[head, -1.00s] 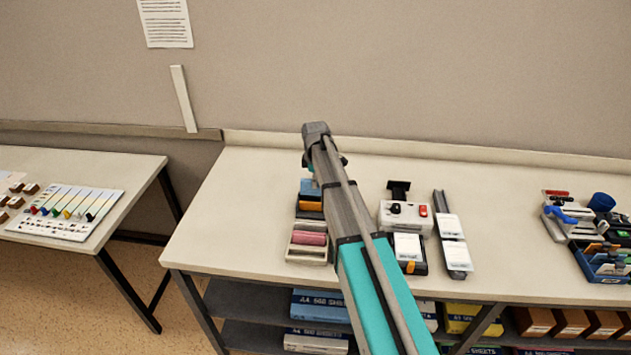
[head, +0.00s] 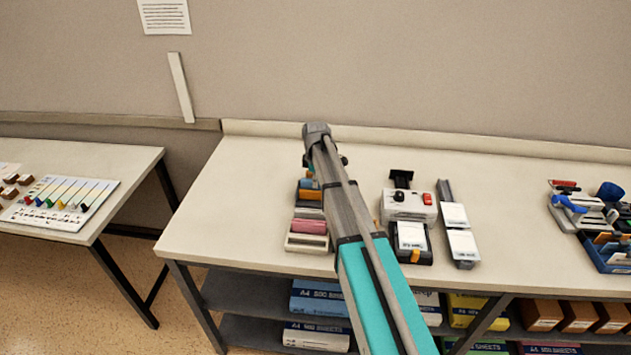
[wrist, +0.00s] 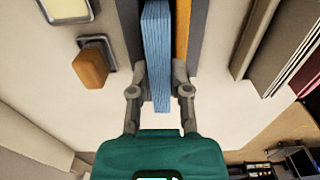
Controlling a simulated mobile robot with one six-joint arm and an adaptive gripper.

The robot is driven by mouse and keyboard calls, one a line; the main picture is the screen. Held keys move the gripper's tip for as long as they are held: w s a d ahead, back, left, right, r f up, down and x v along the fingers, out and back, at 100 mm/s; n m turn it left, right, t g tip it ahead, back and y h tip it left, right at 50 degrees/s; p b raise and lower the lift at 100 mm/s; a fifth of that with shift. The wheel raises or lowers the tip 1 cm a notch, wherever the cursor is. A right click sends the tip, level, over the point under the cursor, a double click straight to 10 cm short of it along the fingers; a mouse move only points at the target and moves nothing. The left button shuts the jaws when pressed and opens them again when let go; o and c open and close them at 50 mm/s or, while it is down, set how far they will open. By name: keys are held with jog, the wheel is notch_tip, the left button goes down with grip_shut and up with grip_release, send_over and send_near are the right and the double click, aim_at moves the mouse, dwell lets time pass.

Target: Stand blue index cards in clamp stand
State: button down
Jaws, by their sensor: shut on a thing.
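The blue index cards (wrist: 157,50) show in the wrist view as a thin upright stack. My gripper (wrist: 158,90) is shut on them, one finger on each side. An orange strip (wrist: 183,28) and dark grey walls stand close beside the stack, so the cards appear to be in or over a slotted holder. I cannot tell whether they touch its walls. I cannot tell for certain which fixture is the clamp stand.
A pink-topped block (head: 310,226) sits below my arm's end. A white device with a red button (head: 409,204) and a long rail with white labels (head: 459,228) stand right of the arm. A blue tray (head: 609,252) is farther right. The bench (head: 505,190) is clear between.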

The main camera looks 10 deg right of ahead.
jog(key=shift+f, duration=0.3)
dwell(0.5)
jog(key=shift+c, duration=2.4)
grip_release()
jog(key=shift+r, duration=0.1)
jog(key=shift+r+p, duration=4.4)
jog(key=shift+r, duration=0.05)
jog(key=shift+s+f, duration=0.1)
jog(key=s+f+m+b, duration=0.1)
jog(key=s+m, duration=0.6)
jog(key=s, duration=0.7)
jog(key=s+f+m+b, duration=0.2)
jog(key=s+m, duration=0.5)
jog(key=s, duration=0.8)
jog(key=shift+f+b, duration=0.25)
jog(key=shift+b, duration=0.1)
